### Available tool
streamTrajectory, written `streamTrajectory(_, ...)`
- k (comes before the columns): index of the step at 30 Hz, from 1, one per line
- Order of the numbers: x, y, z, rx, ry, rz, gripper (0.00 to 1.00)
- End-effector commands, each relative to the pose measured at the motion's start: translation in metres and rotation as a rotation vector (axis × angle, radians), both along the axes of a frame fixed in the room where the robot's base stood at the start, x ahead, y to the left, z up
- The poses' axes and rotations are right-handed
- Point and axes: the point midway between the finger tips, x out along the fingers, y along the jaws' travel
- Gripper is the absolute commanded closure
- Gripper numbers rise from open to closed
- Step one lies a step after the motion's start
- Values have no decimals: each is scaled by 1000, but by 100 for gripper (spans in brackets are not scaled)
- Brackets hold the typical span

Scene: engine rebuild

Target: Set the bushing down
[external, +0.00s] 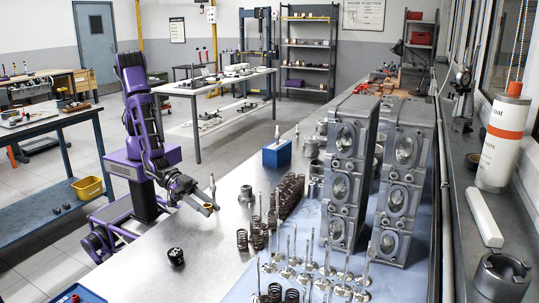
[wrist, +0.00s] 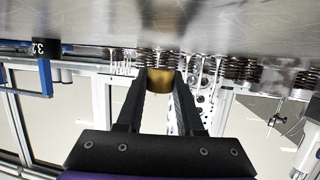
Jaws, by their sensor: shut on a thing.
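The bushing is a short brass-coloured ring (wrist: 160,80) between my two dark fingers in the wrist view. My gripper (wrist: 160,73) is shut on it. In the external view the bushing (external: 208,205) is a small tan spot at the end of my purple arm. My gripper (external: 206,209) is there over the near left edge of the metal bench (external: 221,235). The wrist view is upside down, with the bench top along its upper part. I cannot tell how large the gap under the bushing is.
A black cylinder marked with a number (external: 176,256) stands on the bench, left of several coil springs (external: 258,232) and upright valves. Two engine heads (external: 345,180) stand further right on a blue mat. A blue block (external: 277,153) is farther back. Bare bench lies between the cylinder and springs.

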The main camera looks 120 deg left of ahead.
Motion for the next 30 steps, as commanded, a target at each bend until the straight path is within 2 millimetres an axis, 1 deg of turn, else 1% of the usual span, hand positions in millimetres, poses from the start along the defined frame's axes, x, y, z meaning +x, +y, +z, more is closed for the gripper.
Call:
streamTrajectory(1,0,0,-11,4,3,0,100)
streamTrajectory(3,0,0,-21,2,4,-1,100)
streamTrajectory(4,0,0,-23,2,2,-1,100)
streamTrajectory(11,0,0,-23,0,0,0,100)
streamTrajectory(16,0,0,-28,0,0,0,100)
streamTrajectory(17,0,0,-28,0,0,0,62)
streamTrajectory(21,0,0,-27,0,1,0,37)
streamTrajectory(22,0,0,-27,0,1,0,34)
streamTrajectory(30,0,0,-26,0,1,0,34)
